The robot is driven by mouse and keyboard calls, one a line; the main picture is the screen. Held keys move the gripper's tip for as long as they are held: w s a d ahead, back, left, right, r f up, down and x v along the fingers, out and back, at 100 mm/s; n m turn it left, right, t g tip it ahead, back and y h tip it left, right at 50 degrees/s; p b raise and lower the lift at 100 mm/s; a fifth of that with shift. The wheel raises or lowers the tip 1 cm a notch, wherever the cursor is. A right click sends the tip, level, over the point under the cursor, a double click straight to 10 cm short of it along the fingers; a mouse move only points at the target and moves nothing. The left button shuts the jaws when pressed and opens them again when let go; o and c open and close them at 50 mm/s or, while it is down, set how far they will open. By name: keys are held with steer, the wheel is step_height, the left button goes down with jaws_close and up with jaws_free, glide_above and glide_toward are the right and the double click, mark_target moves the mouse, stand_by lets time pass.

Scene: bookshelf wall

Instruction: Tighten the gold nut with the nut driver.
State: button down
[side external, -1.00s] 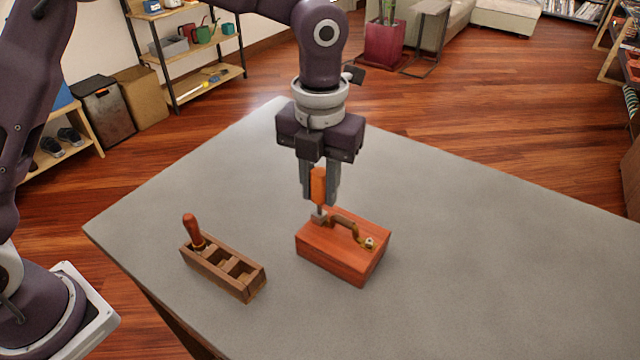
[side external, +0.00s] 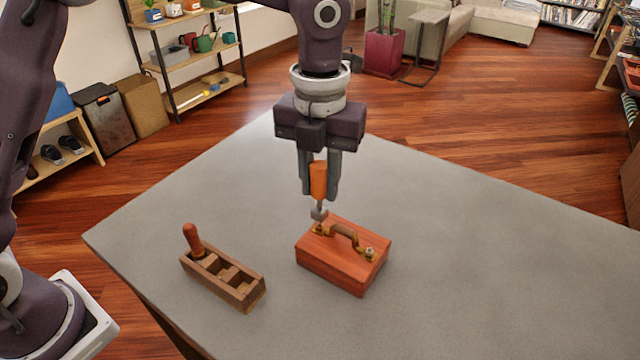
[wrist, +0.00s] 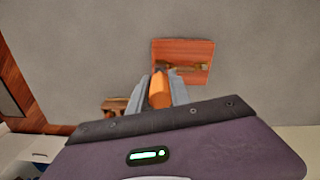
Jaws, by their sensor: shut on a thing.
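My gripper (side external: 319,193) is shut on the orange handle of the nut driver (side external: 318,178), which points straight down. In the wrist view the orange driver handle (wrist: 159,91) sits between the fingers. The driver's grey socket (side external: 319,213) is just above the left end of the brass handle on a reddish wooden box (side external: 340,271). Gold-coloured metal (side external: 318,229) shows directly under the socket; whether it is the nut or the handle's foot is too small to tell. A paler nut (side external: 370,252) sits at the handle's right end.
The grey table (side external: 480,260) is clear to the right and behind.

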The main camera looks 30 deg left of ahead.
mark_target(320, 197)
steer(key=shift+r, duration=0.1)
step_height(320, 197, up, 7)
steer(key=shift+f, duration=0.2)
steer(key=shift+f+n, duration=0.15)
steer(key=shift+n, duration=0.75)
steer(key=n, duration=0.3)
step_height(320, 197, down, 5)
steer(key=shift+m, duration=0.8)
steer(key=shift+f, duration=2.35)
steer(key=m, duration=0.6)
steer(key=shift+m, duration=0.3)
steer(key=m, duration=0.5)
steer(key=shift+d+r, duration=0.1)
steer(key=shift+n, duration=0.6)
